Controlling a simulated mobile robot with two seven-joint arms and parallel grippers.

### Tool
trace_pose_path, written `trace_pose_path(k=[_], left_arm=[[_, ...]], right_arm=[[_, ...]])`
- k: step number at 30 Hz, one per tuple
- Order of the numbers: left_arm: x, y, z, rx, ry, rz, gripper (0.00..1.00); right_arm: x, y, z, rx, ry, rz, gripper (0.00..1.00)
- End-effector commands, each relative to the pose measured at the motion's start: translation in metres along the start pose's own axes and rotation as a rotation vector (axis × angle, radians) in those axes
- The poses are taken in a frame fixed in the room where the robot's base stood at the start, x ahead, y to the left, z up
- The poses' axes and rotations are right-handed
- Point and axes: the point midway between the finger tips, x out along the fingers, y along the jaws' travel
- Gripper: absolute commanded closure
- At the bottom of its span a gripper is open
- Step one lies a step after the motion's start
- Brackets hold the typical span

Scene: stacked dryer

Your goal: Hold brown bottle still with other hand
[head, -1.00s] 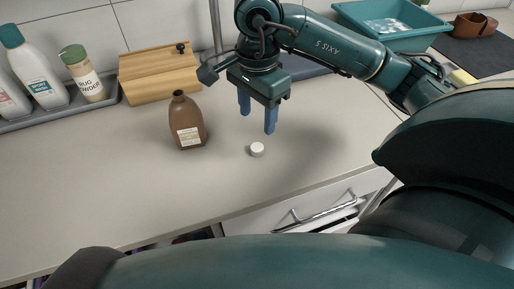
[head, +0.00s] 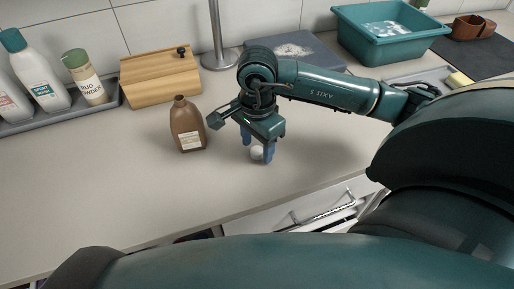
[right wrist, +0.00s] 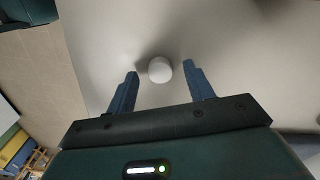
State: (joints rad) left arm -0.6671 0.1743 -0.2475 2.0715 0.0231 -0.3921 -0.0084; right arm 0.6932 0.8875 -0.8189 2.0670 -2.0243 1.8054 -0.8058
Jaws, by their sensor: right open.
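The brown bottle (head: 188,127) stands upright and uncapped on the counter in the head view, a white label on its front. A small white cap (head: 257,153) lies on the counter to the right of the bottle. My right gripper (head: 257,157) is open, pointing down, with its blue fingers low around the cap. In the right wrist view the cap (right wrist: 160,69) sits between and slightly beyond the fingertips, with gaps on both sides. The right gripper is beside the bottle, not holding it. My left gripper is not in view.
A wooden box (head: 160,77) stands behind the bottle. A grey tray (head: 50,118) with several bottles is at the left. A teal basin (head: 390,45) is at the back right. The counter's front left is clear; a drawer with a handle (head: 322,210) is below the front edge.

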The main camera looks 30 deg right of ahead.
Motion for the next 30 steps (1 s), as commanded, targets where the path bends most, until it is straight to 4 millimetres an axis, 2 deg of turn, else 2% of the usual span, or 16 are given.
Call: trace_pose_path(k=[3, 12, 30], left_arm=[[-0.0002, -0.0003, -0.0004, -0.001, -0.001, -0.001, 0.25], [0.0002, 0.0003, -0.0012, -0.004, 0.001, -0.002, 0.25], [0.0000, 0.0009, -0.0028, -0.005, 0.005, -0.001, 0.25]], right_arm=[[0.0058, 0.0001, 0.0001, 0.000, 0.000, 0.000, 0.48], [0.0058, -0.0001, 0.0001, -0.001, 0.000, -0.001, 0.48], [0.0055, -0.0002, 0.0001, 0.000, 0.000, -0.001, 0.95]])
